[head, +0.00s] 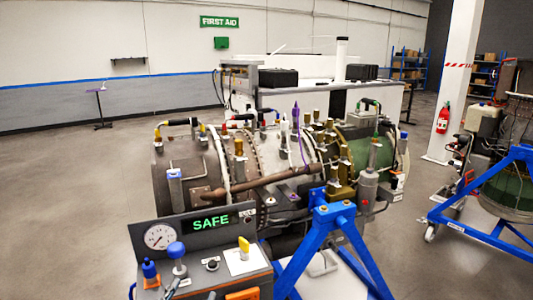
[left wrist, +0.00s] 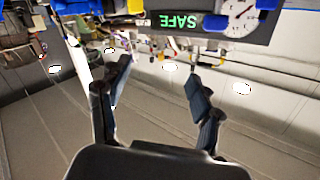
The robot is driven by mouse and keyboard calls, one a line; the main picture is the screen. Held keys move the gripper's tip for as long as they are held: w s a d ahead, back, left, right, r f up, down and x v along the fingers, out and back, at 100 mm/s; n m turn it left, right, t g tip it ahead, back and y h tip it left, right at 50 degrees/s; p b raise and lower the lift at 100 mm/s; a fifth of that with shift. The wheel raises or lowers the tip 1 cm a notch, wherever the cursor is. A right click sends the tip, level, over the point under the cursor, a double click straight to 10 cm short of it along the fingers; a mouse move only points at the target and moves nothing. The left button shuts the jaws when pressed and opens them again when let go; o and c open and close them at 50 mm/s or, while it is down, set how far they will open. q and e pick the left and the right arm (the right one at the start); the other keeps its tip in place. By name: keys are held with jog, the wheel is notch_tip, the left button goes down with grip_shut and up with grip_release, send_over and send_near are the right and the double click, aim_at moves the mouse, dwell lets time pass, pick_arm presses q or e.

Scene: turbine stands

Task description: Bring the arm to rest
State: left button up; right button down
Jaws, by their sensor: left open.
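My left gripper (left wrist: 158,70) shows in the left wrist view with its two dark fingers spread apart and nothing between them. The picture there is upside down. The control panel with the green SAFE display (left wrist: 178,22) and its round gauge (left wrist: 240,16) lies along the top edge, beyond the fingertips. I cannot make out the left gripper clearly in the head view. The same panel shows in the head view (head: 190,212) at the lower left, its display lit SAFE. My right gripper is in neither view.
A turbine engine (head: 285,170) on a blue stand (head: 333,215) fills the middle. Another blue stand (head: 490,180) is at the right, near a white pillar (head: 459,80) with a fire extinguisher (head: 443,118). A workbench (head: 310,97) stands behind. Open floor (head: 70,190) lies at the left.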

pick_arm(q)
jog(key=s+a+f+n+g+y, duration=0.1)
jog(key=s+a+f+n+g, duration=0.1)
jog(key=s+f+g, duration=0.35)
jog(key=s+a+f+n+g+y, duration=0.1)
jog(key=s+a+f+g, duration=0.15)
jog(key=s+f, duration=0.5)
jog(key=s+f+g, duration=0.6)
jog(key=s+f, duration=0.2)
jog(key=s, duration=0.5)
notch_tip(320, 180, down, 25)
jog(key=g, duration=0.1)
jog(key=s+a+f+g, duration=0.1)
jog(key=s+a+f, duration=0.2)
jog(key=s+f, duration=1.4)
jog(key=shift+s+a+f+b, duration=0.2)
jog(key=shift+s+f+b, duration=0.05)
jog(key=shift+s+b, duration=0.15)
